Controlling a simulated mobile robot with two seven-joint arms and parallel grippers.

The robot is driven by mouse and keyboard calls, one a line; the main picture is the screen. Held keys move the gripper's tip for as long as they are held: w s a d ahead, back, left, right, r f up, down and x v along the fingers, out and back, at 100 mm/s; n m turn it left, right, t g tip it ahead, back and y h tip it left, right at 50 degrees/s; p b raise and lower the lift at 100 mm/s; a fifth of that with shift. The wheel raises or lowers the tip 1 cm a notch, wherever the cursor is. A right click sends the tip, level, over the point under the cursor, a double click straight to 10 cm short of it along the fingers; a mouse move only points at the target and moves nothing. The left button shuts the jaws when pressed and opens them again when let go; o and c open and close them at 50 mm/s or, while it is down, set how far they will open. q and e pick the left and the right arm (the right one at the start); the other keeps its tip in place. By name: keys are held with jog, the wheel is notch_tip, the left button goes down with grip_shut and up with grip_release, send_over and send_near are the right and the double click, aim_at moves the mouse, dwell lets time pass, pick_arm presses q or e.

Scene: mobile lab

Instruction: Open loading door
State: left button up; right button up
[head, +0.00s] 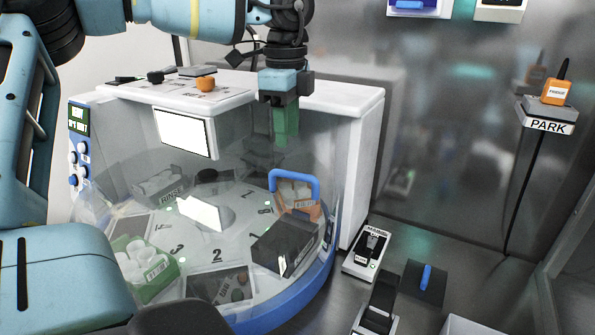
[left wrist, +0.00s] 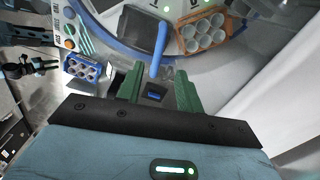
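The loading machine has a curved see-through door (head: 120,200) over a round numbered turntable (head: 205,255). A blue arched handle (head: 294,179) sits on the right part of the door; a blue bar that looks like it also shows in the left wrist view (left wrist: 161,48). My left gripper (head: 286,130) points down above the handle, apart from it in the head view. Its green fingers (left wrist: 158,92) are spread, with nothing held between them; the bar lies ahead of the gap. My right gripper is not in view.
Racks and boxes, including a green rack (head: 150,268) and a dark box (head: 285,245), sit on the turntable. A white panel (head: 185,133) is on the machine front. Small devices (head: 370,250) stand right of the machine. A PARK stand (head: 548,126) is at the right wall.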

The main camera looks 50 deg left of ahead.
aim_at(288, 172)
pick_arm(q)
jog(key=shift+s+d, duration=0.1)
jog(key=shift+f+p, duration=0.3)
jog(key=shift+f, duration=3.55)
grip_shut()
